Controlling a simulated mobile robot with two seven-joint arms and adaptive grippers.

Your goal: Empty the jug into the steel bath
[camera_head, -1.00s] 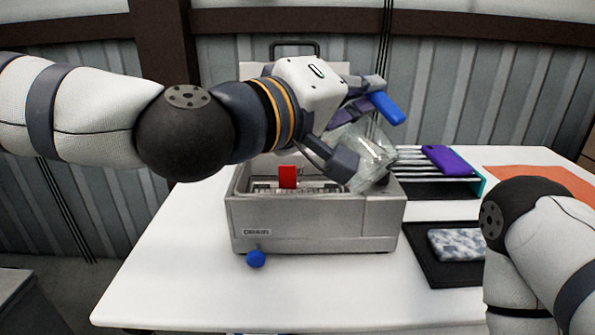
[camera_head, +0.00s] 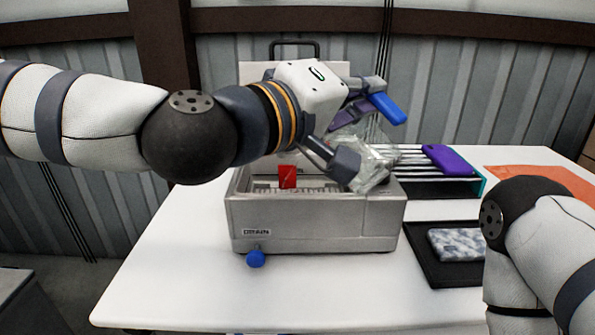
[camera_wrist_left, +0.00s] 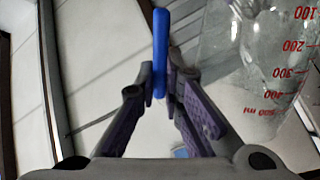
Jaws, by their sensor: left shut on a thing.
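The clear jug (camera_head: 374,168) is steeply tilted over the right end of the steel bath (camera_head: 310,222). Its blue handle (camera_head: 388,108) is gripped by my left gripper (camera_head: 362,106), whose wrist partly covers the jug. In the left wrist view the blue handle (camera_wrist_left: 161,45) stands between the purple-padded fingers of the left gripper (camera_wrist_left: 161,85). The jug (camera_wrist_left: 255,60) there shows red ml marks; how much liquid it holds I cannot tell. The steel bath is an open box with a DRAIN label and blue knob (camera_head: 256,259). My right gripper is out of view.
A red piece (camera_head: 287,177) stands inside the bath. Behind right is a striped rack (camera_head: 410,160) with a purple item (camera_head: 448,159) on it. A black tray (camera_head: 432,268) holds a mottled block (camera_head: 457,244). An orange mat (camera_head: 540,180) lies far right. The white table's left front is clear.

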